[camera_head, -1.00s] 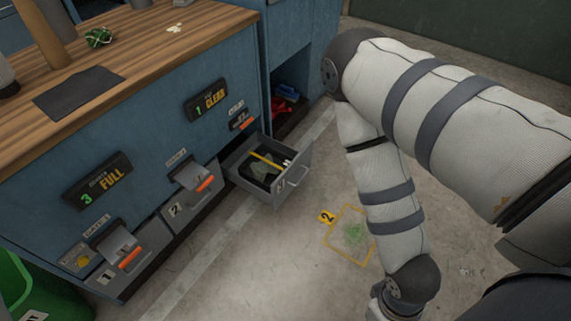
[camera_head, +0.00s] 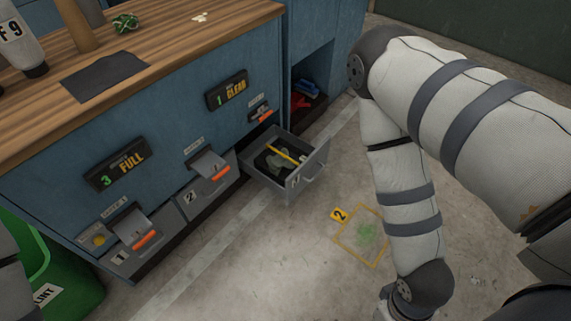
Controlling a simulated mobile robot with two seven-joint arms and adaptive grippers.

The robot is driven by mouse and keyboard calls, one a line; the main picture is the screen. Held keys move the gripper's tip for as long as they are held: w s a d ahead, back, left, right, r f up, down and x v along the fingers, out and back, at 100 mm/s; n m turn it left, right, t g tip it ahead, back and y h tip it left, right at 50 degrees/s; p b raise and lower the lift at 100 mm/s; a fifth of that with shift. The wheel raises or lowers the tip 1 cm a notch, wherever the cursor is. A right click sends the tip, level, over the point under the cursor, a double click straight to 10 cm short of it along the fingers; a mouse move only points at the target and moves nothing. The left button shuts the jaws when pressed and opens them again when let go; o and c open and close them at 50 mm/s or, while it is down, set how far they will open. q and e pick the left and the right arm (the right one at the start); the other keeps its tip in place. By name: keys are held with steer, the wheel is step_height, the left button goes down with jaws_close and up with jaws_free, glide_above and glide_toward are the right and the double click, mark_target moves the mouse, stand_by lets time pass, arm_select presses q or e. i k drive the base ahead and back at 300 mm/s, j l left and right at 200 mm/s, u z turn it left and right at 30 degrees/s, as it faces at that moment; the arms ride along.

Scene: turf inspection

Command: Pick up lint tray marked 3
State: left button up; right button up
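An open grey drawer-like tray (camera_head: 313,178) is pulled out of the blue cabinet (camera_head: 190,115), at the right end of its lower row. Its front mark is too small and slanted to read surely. Dark lint-like matter (camera_head: 268,163) and a yellow strip (camera_head: 288,151) lie in it. Shut grey fronts marked 2 (camera_head: 217,187) and 1 (camera_head: 148,252) sit to its left, with orange tabs. My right arm hangs at the right, apart from the open tray; its gripper is cut off by the bottom edge. My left gripper is out of view.
Signs read "3 FULL" (camera_head: 116,165) and "1 CLEAR" (camera_head: 228,91). A green bin (camera_head: 70,292) labelled LINT stands lower left. A yellow floor square (camera_head: 345,255) tagged 2 holds green fuzz. The wooden counter (camera_head: 185,45) overhangs the fronts. Concrete floor before the cabinet is mostly clear.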

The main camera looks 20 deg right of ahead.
mark_target(280, 159)
steer(key=i+l+z, duration=0.35)
steer(key=i+l, duration=0.15)
steer(key=i+l+z, duration=0.4)
steer(key=i, duration=0.1)
